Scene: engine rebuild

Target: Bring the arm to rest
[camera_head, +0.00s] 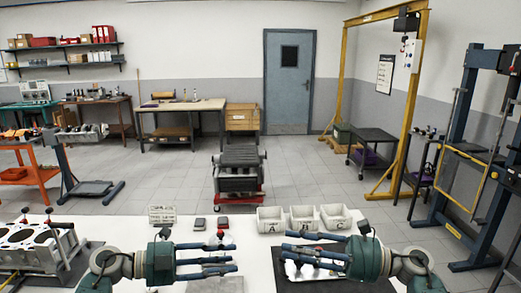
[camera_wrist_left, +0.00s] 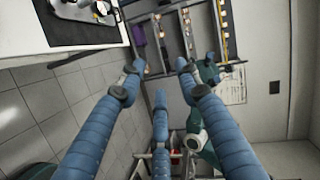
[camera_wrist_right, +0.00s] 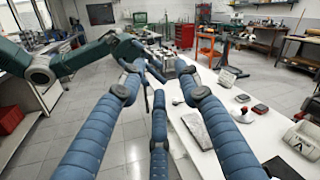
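My left gripper (camera_head: 230,258) reaches in over the white table from the left, its blue fingers pointing right. In the left wrist view its fingers (camera_wrist_left: 158,75) are spread with nothing between them. My right gripper (camera_head: 287,246) reaches in from the right, its fingers pointing left over a dark mat (camera_head: 279,262). In the right wrist view its fingers (camera_wrist_right: 160,78) are spread and empty. The two sets of fingertips face each other with a gap between them.
On the white table (camera_head: 140,225), an engine block (camera_head: 38,246) stands at the left. An engine on a red stand (camera_head: 238,172) is beyond.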

